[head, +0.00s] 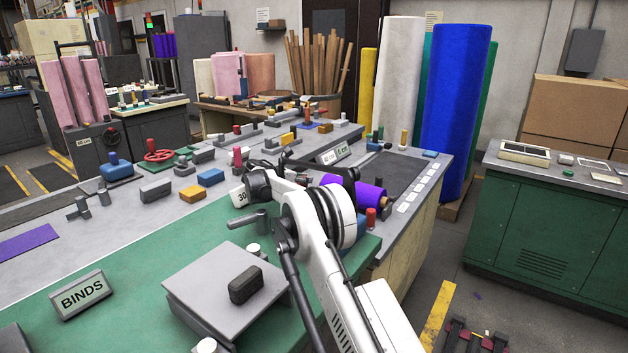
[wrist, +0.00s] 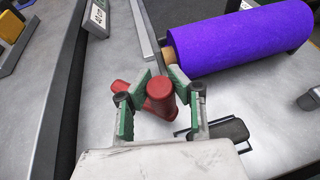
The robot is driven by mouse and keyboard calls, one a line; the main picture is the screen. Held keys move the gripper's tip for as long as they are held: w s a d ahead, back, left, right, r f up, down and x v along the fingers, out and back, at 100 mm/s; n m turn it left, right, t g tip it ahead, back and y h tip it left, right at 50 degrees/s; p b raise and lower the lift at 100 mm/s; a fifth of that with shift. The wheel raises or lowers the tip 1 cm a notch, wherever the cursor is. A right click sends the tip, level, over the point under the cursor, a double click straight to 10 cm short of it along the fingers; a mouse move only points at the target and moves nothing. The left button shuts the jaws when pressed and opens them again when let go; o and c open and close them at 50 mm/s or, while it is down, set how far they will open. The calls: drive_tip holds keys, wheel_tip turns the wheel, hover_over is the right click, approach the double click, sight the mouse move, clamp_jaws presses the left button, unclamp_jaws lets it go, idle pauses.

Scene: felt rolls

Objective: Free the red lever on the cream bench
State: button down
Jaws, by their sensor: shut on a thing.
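The red lever (wrist: 160,92) shows in the wrist view as a thick red post with a rounded top and a red part beside it at its left. My gripper (wrist: 162,80) has its green-padded fingers on both sides of the post and is shut on it. The lever's foot is partly hidden by the post and fingers. The cream bench (head: 418,222) has a grey top; its cream side shows in the head view. There my arm hides the fingers. A red post (head: 371,217) stands by the purple roll; I cannot tell if it is the same lever.
A purple felt roll (wrist: 240,42) with a tan core lies close right of the lever in the wrist view. A flat dark part (wrist: 225,131) lies below it. In the head view, tall felt rolls (head: 457,110) stand behind the bench, and a BINDS sign (head: 82,295) stands on the green surface.

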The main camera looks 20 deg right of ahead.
drive_tip(key=shift+w+a+f, duration=0.1)
drive_tip(key=shift+a+f, duration=0.05)
drive_tip(key=shift+a, duration=0.4)
drive_tip(key=shift+w+a+f, duration=0.1)
drive_tip(key=shift+a+f, duration=0.05)
drive_tip(key=shift+a, duration=0.5)
drive_tip(key=c, duration=2.1)
unclamp_jaws()
drive_tip(key=o, duration=0.6)
drive_tip(key=shift+s+a+r, duration=0.15)
drive_tip(key=shift+a+r, duration=0.05)
drive_tip(key=shift+a, duration=0.3)
drive_tip(key=shift+o, duration=0.4)
drive_tip(key=shift+d, duration=0.15)
drive_tip(key=v, duration=1.1)
drive_tip(key=shift+s+r, duration=0.2)
drive_tip(key=shift+r, duration=0.15)
drive_tip(key=shift+c, duration=0.2)
